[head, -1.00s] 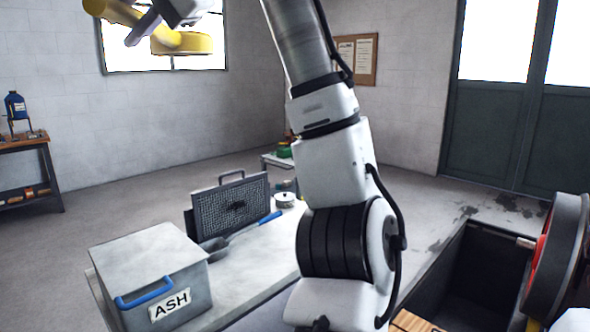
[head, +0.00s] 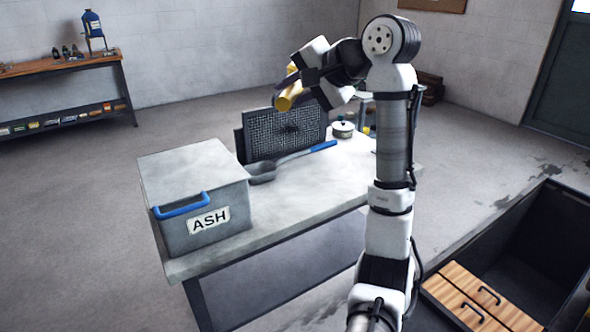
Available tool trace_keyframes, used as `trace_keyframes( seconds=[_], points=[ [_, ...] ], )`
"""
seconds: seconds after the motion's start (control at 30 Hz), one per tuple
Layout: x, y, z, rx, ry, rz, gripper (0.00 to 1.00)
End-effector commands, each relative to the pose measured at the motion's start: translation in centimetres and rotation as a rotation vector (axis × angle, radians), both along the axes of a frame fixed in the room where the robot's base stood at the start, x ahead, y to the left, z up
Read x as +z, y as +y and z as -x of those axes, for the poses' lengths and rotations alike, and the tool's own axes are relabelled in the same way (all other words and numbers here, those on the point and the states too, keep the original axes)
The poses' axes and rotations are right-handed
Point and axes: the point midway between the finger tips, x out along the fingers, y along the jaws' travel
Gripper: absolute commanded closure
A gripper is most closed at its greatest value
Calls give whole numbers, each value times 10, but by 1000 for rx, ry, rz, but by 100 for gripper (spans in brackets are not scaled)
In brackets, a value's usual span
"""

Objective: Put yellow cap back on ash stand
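My gripper (head: 299,85) is shut on the yellow cap (head: 288,98), which shows as a tilted yellow rounded piece partly hidden by the fingers. Both are in the air in front of the dark mesh panel, above the back of the grey-topped stand (head: 305,194). On the stand's left end sits a grey lidded box (head: 180,221) marked ASH, with a blue handle. The place where the cap fits cannot be made out.
A shovel (head: 262,172) with a blue grip lies before the upright mesh panel (head: 287,128). A small lidded pot (head: 343,128) stands to its right. A dark pit (head: 515,240) opens at right. A shelf bench (head: 65,66) stands at back left. The stand's front middle is clear.

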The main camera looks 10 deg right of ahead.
Motion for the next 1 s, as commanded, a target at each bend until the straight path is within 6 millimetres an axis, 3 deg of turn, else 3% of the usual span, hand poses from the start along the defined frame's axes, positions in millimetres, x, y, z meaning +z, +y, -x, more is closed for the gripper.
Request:
trace_keyframes(
  seconds=[0.03, 0.1, 0.3, 0.43, 0.73, 1.0],
  points=[
    [-28, 7, -4, 9, 1, -5, 100],
    [-59, 15, -7, 11, -1, -4, 100],
    [-137, 35, -8, 5, -3, -1, 100],
    [-169, 44, -4, -2, -6, 0, 100],
    [-209, 49, -1, -12, -4, 0, 100],
    [-279, 50, -1, -11, -2, -2, 100]
  ],
)
